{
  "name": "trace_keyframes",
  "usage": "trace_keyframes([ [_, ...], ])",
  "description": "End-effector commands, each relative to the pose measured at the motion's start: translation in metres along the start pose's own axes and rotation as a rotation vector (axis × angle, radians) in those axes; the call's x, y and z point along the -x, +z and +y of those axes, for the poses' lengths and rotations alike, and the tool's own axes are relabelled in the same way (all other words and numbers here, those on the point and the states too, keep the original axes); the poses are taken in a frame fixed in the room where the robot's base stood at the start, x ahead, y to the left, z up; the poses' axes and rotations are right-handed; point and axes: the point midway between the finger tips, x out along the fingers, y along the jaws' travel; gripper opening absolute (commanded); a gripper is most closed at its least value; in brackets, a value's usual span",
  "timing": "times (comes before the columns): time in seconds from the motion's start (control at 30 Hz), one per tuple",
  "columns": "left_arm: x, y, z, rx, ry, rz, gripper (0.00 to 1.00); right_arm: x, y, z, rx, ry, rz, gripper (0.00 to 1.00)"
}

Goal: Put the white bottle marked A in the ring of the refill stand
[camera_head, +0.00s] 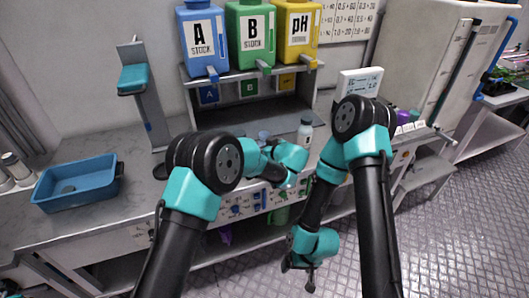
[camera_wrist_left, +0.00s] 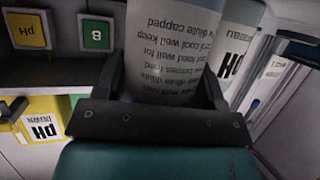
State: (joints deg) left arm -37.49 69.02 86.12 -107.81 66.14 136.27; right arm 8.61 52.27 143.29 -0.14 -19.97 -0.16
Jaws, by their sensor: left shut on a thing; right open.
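In the left wrist view a white bottle (camera_wrist_left: 170,50) with small printed lines sits between the fingers of my left gripper (camera_wrist_left: 150,95), which is shut on it. Its letter does not show there. In the head view my left gripper is hidden behind its own arm. A pale bottle with a grey cap (camera_head: 305,131) stands upright near that arm; I cannot tell if it is the held one. The stand (camera_head: 190,118) carries the A, B and pH stock tanks; I cannot make out its ring. My right gripper (camera_head: 298,275) is open and empty, low in front of the bench.
Blue tank A (camera_head: 201,40), green tank B (camera_head: 250,38) and yellow pH tank (camera_head: 298,35) stand on top. A bottle marked pH (camera_wrist_left: 232,65) is close beside the held bottle. A blue tray (camera_head: 78,184) and a teal-padded post (camera_head: 133,79) are at left.

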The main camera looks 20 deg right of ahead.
Motion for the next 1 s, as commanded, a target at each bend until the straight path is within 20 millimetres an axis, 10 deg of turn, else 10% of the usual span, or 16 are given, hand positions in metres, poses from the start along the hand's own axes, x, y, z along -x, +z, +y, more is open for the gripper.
trace_keyframes([
  [0.53,0.004,-0.01,0.0,0.003,0.001,0.002,0.25,0.0,0.0,0.0,0.0,0.0,0.0,0.89],
  [1.0,0.033,-0.08,0.001,0.003,0.001,0.003,0.25,0.0,0.0,0.0,0.0,0.0,0.0,0.89],
])
